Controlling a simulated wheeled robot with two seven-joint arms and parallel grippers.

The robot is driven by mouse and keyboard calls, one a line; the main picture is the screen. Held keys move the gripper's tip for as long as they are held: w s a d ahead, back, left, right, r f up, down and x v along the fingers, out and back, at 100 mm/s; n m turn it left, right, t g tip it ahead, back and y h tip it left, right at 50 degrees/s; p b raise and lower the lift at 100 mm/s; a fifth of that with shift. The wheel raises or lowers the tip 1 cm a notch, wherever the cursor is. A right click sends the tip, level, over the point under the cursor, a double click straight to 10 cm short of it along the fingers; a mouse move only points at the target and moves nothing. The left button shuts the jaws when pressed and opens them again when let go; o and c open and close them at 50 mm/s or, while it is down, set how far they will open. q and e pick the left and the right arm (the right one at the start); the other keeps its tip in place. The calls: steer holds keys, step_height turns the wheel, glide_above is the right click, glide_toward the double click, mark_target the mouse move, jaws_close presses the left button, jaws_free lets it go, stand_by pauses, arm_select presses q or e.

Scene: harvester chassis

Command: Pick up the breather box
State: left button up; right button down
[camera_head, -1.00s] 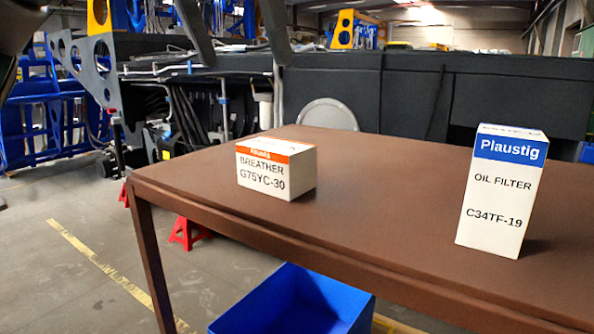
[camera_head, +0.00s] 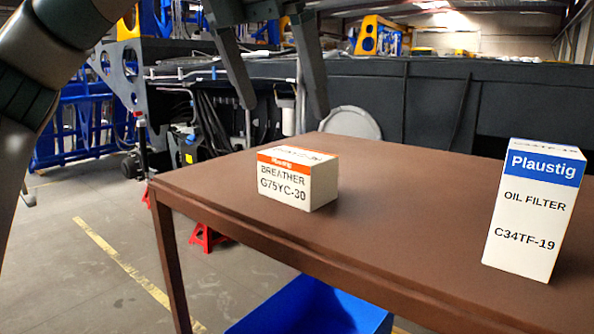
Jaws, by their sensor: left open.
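The breather box (camera_head: 297,181) is a small white carton with an orange band and the words "BREATHER G75YC-30". It sits on the brown table (camera_head: 400,205) near its left end. My left gripper (camera_head: 284,112) hangs in from the top, fingers pointing down and spread apart. In the picture its fingertips are a little above the box, with nothing between them and no contact visible. My right gripper does not show.
A taller white and blue oil filter box (camera_head: 534,212) stands upright on the table at the right. A blue bin (camera_head: 315,308) is below the table's front edge. The dark chassis (camera_head: 440,100) stands behind. The tabletop between the two boxes is clear.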

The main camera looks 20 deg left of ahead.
mark_target(294, 155)
arm_select(q)
steer(key=p+x, duration=0.1)
steer(key=x, duration=0.4)
steer(key=shift+w+f+p, duration=0.25)
steer(key=shift+f+p, duration=0.05)
steer(key=shift+f, duration=0.05)
steer(key=shift+w+d+f, duration=0.15)
steer(key=shift+w+f, duration=0.05)
steer(key=shift+f, duration=0.45)
steer(key=shift+w+f+p, duration=0.1)
steer(key=shift+f+p, duration=0.5)
steer(key=shift+p, duration=0.15)
steer(key=p+x, duration=0.1)
steer(key=x, duration=0.2)
steer(key=shift+p, duration=0.3)
steer(key=shift+w+d+f, duration=0.1)
steer(key=shift+f, duration=0.4)
